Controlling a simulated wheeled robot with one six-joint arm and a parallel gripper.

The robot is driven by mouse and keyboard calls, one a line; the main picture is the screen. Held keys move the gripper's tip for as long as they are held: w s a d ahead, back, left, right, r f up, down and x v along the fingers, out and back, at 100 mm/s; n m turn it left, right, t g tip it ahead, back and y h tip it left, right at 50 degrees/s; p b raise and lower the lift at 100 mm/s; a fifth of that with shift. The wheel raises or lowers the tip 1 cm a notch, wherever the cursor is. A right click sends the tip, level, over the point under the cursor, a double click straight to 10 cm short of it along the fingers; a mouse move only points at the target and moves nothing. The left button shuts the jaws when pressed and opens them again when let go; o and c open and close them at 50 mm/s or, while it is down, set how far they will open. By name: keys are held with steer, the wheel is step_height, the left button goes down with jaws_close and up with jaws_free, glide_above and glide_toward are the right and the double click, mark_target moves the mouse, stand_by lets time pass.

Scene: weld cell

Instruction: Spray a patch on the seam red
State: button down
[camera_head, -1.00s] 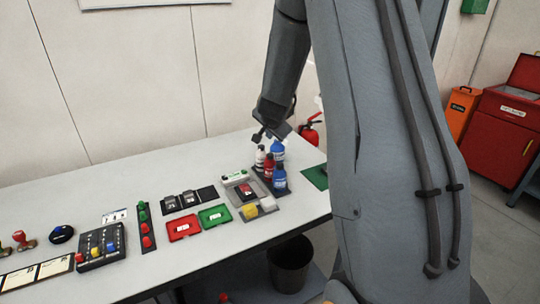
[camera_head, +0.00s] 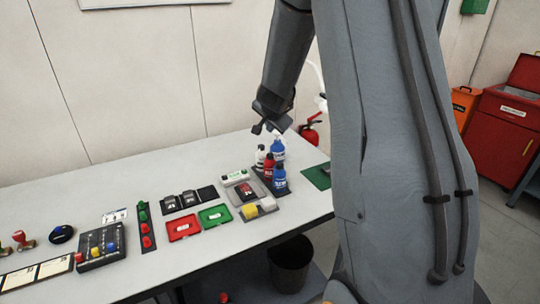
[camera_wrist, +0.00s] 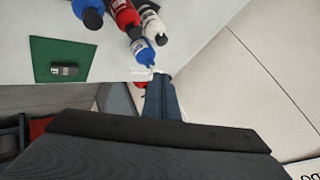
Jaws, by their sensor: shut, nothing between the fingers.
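Several spray bottles stand in a dark rack at the right end of the bench. They are a white bottle (camera_head: 260,156), a red bottle (camera_head: 268,167), a front blue bottle (camera_head: 280,179) and a rear blue bottle (camera_head: 277,147). My gripper (camera_head: 272,127) is shut and empty, just above the rear blue bottle. I cannot tell whether it touches that bottle. No seam can be made out.
A green mat (camera_head: 318,176) lies right of the rack; in the wrist view a small grey block (camera_wrist: 64,69) lies on it. Red (camera_head: 182,227) and green (camera_head: 214,216) trays lie left of the rack. A fire extinguisher (camera_head: 311,131) stands behind the bench (camera_head: 150,185).

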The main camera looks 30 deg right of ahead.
mark_target(270, 156)
steer(key=shift+r, duration=0.65)
steer(key=shift+f, duration=0.15)
step_height(270, 156, down, 9)
steer(key=b, duration=1)
steer(key=shift+r+b, duration=0.2)
steer(key=shift+b, duration=0.2)
steer(key=shift+f, duration=0.1)
stand_by(1.2)
steer(key=shift+f+b, duration=0.25)
steer(key=shift+b, duration=0.15)
steer(key=shift+f+b, duration=0.5)
stand_by(0.7)
stand_by(0.4)
steer(key=shift+r+p, duration=0.9)
steer(key=shift+p, duration=0.25)
